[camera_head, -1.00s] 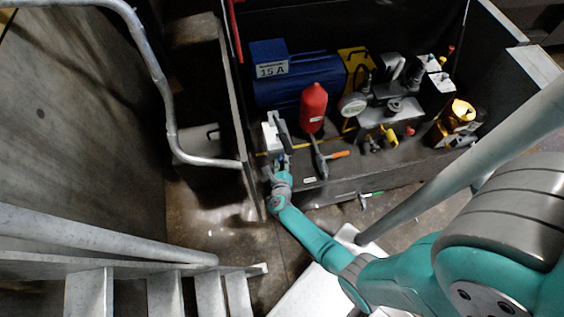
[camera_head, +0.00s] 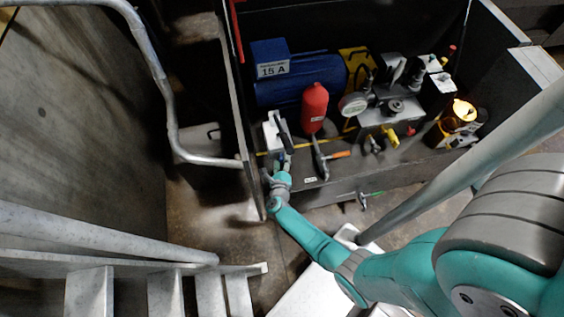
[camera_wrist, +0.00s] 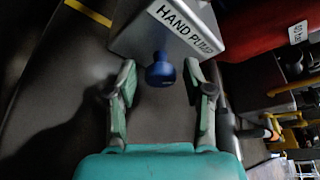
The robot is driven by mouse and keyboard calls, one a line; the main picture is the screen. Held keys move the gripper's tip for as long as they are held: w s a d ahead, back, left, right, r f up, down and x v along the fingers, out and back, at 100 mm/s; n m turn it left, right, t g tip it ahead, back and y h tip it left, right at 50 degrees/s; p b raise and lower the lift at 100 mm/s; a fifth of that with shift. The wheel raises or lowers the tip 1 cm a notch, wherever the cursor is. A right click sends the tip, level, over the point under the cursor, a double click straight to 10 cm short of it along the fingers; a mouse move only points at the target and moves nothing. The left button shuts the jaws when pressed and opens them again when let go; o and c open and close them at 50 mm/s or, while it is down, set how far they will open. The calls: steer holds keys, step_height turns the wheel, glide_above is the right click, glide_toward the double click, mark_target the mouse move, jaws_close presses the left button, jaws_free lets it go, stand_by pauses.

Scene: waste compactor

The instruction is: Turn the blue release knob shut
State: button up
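The blue release knob (camera_wrist: 160,70) shows in the wrist view, sticking out of the front of the white block labelled HAND PUMP (camera_wrist: 170,25). My gripper (camera_wrist: 162,85) is open, with one finger on each side of the knob and a visible gap on both sides. In the head view my gripper (camera_head: 279,166) is at the near side of the hand pump block (camera_head: 271,136). The knob cannot be made out in the head view.
A red cylinder (camera_head: 314,108) and a lever with an orange handle (camera_head: 340,154) stand right of the pump. A blue motor (camera_head: 300,82) is behind. A lit amber beacon (camera_head: 464,110) is at right. A yellow line (camera_wrist: 88,12) marks the dark surface at left.

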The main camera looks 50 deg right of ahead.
stand_by(0.3)
steer(key=m, duration=0.1)
steer(key=m+y, duration=0.1)
steer(key=shift+s+d+r+m+y, duration=0.1)
steer(key=shift+s+d+m+y, duration=0.1)
steer(key=shift+m+y, duration=0.15)
steer(key=m+t+y, duration=0.1)
steer(key=m+y, duration=0.1)
steer(key=m, duration=0.1)
steer(key=shift+m+t, duration=0.25)
steer(key=shift+t, duration=0.05)
steer(key=v, duration=1.1)
steer(key=shift+s+r, duration=0.15)
steer(key=shift+s, duration=0.05)
steer(key=s+a+r+n+t+y, duration=0.3)
steer(key=s+a+r+n, duration=0.5)
steer(key=n, duration=1.1)
steer(key=shift+s+r, duration=2.15)
steer(key=shift+r, duration=0.5)
steer(key=shift+a, duration=0.1)
